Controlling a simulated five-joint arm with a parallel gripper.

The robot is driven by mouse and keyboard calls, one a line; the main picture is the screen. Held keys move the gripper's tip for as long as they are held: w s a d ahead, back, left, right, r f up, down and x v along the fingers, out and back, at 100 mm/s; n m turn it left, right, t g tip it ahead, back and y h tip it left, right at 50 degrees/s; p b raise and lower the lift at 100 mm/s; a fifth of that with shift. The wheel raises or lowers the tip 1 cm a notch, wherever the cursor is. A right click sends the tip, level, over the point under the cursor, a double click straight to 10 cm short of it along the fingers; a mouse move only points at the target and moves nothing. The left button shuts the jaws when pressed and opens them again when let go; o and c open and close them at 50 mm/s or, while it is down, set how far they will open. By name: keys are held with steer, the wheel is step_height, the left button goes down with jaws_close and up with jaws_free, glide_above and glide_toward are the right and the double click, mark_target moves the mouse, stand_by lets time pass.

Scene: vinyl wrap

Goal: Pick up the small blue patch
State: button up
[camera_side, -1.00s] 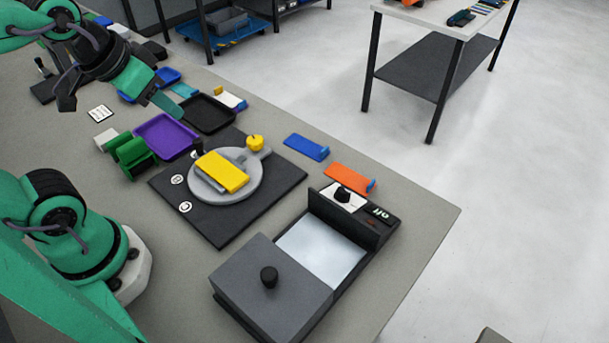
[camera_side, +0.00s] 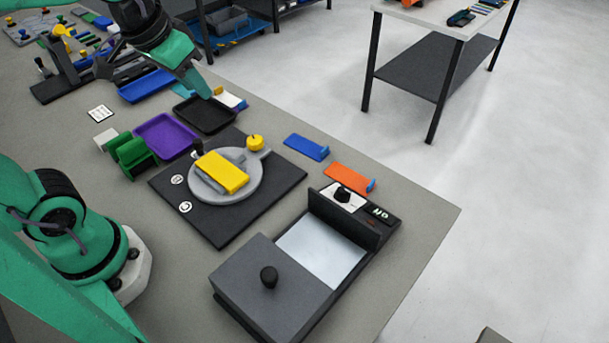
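A flat blue patch (camera_side: 306,147) with a raised tab at its right end lies on the table, right of the round grey plate. My gripper (camera_side: 153,84) is at the upper left, above the table and well apart from this patch. Its dark jaw and teal jaw are spread wide, with nothing visible between them. The teal jaw's tip shows in front of the black tray's back edge.
An orange patch (camera_side: 349,178) lies right of the blue one. A yellow block (camera_side: 222,171) rests on the round plate (camera_side: 240,192). Purple (camera_side: 166,136), black (camera_side: 205,114) and blue (camera_side: 147,85) trays lie behind. A lidded grey box (camera_side: 270,290) stands in front.

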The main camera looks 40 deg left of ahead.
steer(key=w+d+f+g, duration=0.1)
steer(key=w+d, duration=0.1)
steer(key=w, duration=0.6)
steer(key=g, duration=0.4)
glide_above(325, 148)
steer(key=shift+n, duration=0.3)
step_height(325, 148, down, 17)
steer(key=shift+s+r, duration=0.1)
steer(key=shift+s, duration=0.05)
steer(key=shift+f, duration=1.3)
steer(key=shift+f, duration=0.1)
steer(key=shift+f, duration=2.5)
